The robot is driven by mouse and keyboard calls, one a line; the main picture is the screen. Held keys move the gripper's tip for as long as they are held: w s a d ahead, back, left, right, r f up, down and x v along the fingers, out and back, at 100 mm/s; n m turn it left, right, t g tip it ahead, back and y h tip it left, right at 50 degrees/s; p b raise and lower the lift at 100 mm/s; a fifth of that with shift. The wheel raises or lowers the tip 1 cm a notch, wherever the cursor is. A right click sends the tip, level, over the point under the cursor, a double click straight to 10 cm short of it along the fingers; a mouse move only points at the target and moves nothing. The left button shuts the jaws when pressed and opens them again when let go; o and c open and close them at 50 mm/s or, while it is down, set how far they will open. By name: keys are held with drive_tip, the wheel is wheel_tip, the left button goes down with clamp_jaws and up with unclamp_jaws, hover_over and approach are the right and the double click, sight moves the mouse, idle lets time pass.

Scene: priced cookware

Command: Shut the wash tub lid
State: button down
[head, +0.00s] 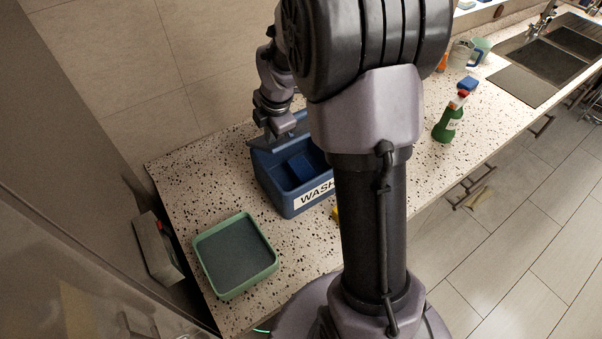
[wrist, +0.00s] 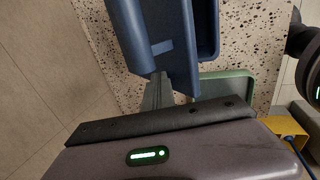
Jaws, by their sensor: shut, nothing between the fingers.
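The blue wash tub (head: 270,187), with a white label starting "WASH", stands on the speckled counter by the wall. Its inside shows from above, with a blue block-like shape (head: 303,168) in it. The lid (head: 297,129) is raised at the tub's wall side. My gripper (head: 277,137) is at the raised lid, shut and empty. In the wrist view, the fingers (wrist: 158,82) point at the blue lid (wrist: 182,62) and look close to or touching it; I cannot tell which. The tub also shows there (wrist: 207,32). My arm hides the tub's right part in the head view.
A green tray (head: 205,272) with a grey inside sits left of the tub. A yellow thing (head: 336,214) shows partly beside my arm. A green spray bottle (head: 449,121), a blue sponge (head: 467,83) and a sink (head: 548,60) lie to the right. Bare counter surrounds the tray.

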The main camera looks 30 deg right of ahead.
drive_tip(key=shift+s, duration=0.1)
drive_tip(key=shift+s+r+p, duration=0.95)
drive_tip(key=shift+s+r, duration=1.15)
drive_tip(key=shift+s, duration=0.05)
